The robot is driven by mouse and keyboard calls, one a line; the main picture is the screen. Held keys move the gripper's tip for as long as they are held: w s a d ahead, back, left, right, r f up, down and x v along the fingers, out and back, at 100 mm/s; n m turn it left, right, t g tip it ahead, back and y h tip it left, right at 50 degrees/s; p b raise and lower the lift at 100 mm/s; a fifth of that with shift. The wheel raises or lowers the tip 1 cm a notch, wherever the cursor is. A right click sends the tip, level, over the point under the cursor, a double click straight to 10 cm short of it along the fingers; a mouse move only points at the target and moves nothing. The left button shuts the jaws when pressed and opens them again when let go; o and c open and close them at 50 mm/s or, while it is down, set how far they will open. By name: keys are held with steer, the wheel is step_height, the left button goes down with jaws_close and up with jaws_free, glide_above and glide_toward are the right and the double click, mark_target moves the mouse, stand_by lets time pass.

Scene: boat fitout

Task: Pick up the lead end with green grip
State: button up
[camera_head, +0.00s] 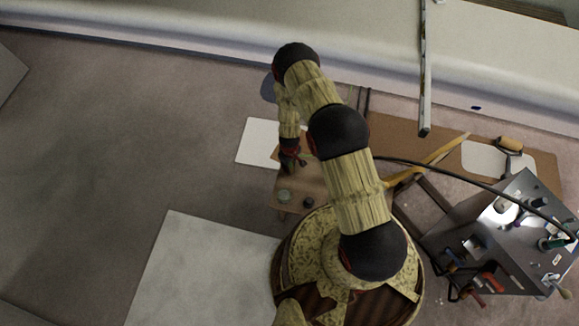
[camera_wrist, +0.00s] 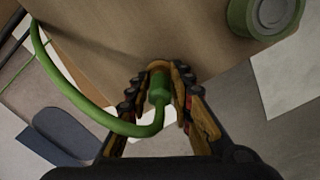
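The lead end with green grip (camera_wrist: 159,90) is between the two fingers of my gripper (camera_wrist: 160,75) in the wrist view. The fingers lie close along both sides of the green sleeve and look shut on it. A brownish tip shows at its far end. A green cable (camera_wrist: 85,105) bends away from it to the left and up. Below it is a brown wooden top (camera_wrist: 150,30); contact with that top cannot be told. In the head view my gripper (camera_head: 291,163) is over a small wooden table (camera_head: 310,188), and the lead is mostly hidden.
A green round container (camera_wrist: 265,14) stands on the wooden top, with a dark round item (camera_head: 308,202) near it. A metal machine (camera_head: 520,235) with a black cable (camera_head: 440,168) is at the right.

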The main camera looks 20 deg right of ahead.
jaws_close()
steer(key=shift+r, duration=0.15)
steer(key=shift+r+p, duration=0.65)
steer(key=shift+r, duration=0.95)
steer(key=shift+s+d+r, duration=0.3)
steer(key=shift+s+r, duration=0.35)
steer(key=shift+r, duration=0.05)
steer(key=s+d+r, duration=0.4)
steer(key=s+r, duration=0.4)
steer(key=s, duration=0.3)
steer(key=shift+s+d+p, duration=0.2)
steer(key=shift+s+p, duration=0.2)
steer(key=shift+r, duration=0.1)
